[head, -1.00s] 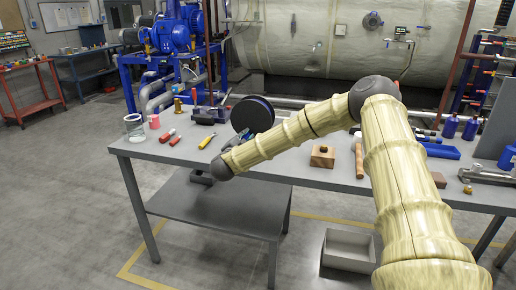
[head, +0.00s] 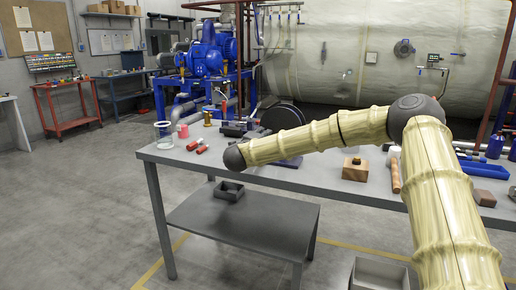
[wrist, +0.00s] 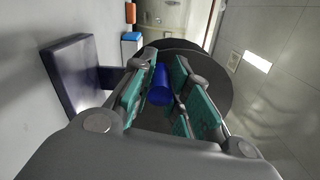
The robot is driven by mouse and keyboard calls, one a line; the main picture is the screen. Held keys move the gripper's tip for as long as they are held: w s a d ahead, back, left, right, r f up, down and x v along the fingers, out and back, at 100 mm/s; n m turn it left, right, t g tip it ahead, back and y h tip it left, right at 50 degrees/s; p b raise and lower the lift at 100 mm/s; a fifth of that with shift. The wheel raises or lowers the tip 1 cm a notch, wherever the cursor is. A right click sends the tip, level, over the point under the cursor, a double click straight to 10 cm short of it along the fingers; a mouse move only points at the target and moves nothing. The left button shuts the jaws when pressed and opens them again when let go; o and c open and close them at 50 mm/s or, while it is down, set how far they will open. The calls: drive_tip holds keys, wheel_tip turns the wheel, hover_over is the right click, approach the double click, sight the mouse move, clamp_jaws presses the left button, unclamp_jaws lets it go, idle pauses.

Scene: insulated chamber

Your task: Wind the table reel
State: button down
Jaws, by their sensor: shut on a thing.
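The table reel (head: 281,117) stands on the workbench behind my forearm, which hides its lower part. In the wrist view its dark round disc (wrist: 222,88) is just beyond the fingers. My gripper (wrist: 163,84) has teal-padded fingers on both sides of a blue cylindrical handle (wrist: 160,88) and is shut on it. The handle stands in front of the disc. A dark blue plate (wrist: 75,75), apparently the reel's base, shows at the left of the wrist view. In the head view the gripper is hidden behind my wrist.
A glass jar (head: 163,135), a pink cup (head: 183,131) and red cylinders (head: 202,149) stand or lie on the bench (head: 300,179) to the left. A wooden block (head: 355,170) is to the right. A grey bin (head: 380,272) is on the floor.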

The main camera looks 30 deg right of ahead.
sight(266, 120)
drive_tip(key=m+b, duration=0.1)
drive_tip(key=r+m+b, duration=0.1)
drive_tip(key=m+b, duration=0.1)
drive_tip(key=r+m+b, duration=0.1)
drive_tip(key=shift+w+a+m+b, duration=0.2)
drive_tip(key=shift+a+m+b, duration=0.05)
drive_tip(key=shift+m+b, duration=0.1)
drive_tip(key=r+m+b, duration=0.2)
drive_tip(key=b, duration=0.1)
drive_tip(key=shift+s+d+m, duration=0.1)
drive_tip(key=shift+d+m, duration=0.05)
drive_tip(key=shift+m, duration=0.2)
drive_tip(key=shift+s+d+r+m+b, duration=0.1)
drive_tip(key=shift+r+m+b, duration=0.45)
drive_tip(key=shift+m, duration=0.25)
drive_tip(key=c, duration=1.4)
unclamp_jaws()
drive_tip(key=shift+o, duration=0.4)
drive_tip(key=shift+s, duration=0.1)
drive_tip(key=v, duration=1.2)
drive_tip(key=shift+f, duration=0.25)
